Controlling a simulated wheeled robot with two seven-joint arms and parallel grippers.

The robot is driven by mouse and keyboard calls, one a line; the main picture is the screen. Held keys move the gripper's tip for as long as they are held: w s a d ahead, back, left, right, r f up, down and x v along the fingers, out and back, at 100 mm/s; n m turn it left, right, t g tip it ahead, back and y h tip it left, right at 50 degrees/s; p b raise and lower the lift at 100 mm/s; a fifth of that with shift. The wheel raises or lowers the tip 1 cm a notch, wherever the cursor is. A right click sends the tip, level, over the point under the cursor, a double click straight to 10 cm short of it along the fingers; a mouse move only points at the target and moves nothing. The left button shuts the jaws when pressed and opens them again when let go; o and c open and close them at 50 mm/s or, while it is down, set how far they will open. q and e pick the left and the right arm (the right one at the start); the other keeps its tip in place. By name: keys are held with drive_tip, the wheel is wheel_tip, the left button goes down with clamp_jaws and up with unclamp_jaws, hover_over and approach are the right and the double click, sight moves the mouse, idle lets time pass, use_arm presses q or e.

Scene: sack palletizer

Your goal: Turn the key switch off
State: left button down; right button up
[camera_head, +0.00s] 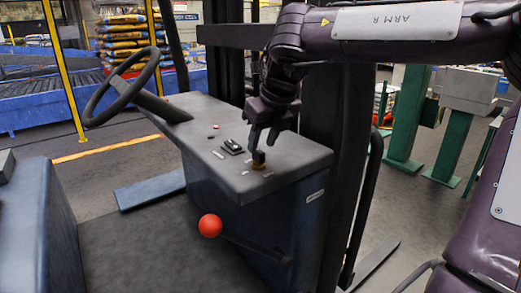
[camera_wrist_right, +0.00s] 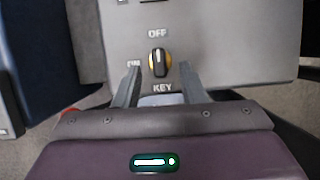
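The key switch (camera_head: 259,160) is a black knob on a yellow base, on the grey console (camera_head: 205,122) of a forklift. In the right wrist view the key switch (camera_wrist_right: 159,62) has "OFF" above it, "ON" to its left and "KEY" below it. Its knob stands roughly upright in that view, in line with the "OFF" label. My right gripper (camera_head: 263,143) points down just above the knob. In the right wrist view its two fingers (camera_wrist_right: 160,82) are apart, one on each side of the knob, with gaps between. My left gripper is not seen.
A steering wheel (camera_head: 122,88) stands at the left of the console. A lever with a red ball (camera_head: 210,226) rises below the console. Dark mast posts (camera_head: 322,110) stand close behind my right gripper. Stacked sacks (camera_head: 122,38) lie in the back left.

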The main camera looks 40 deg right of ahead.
drive_tip(key=v, duration=0.4)
drive_tip(key=shift+s+r, duration=0.2)
drive_tip(key=shift+r, duration=0.1)
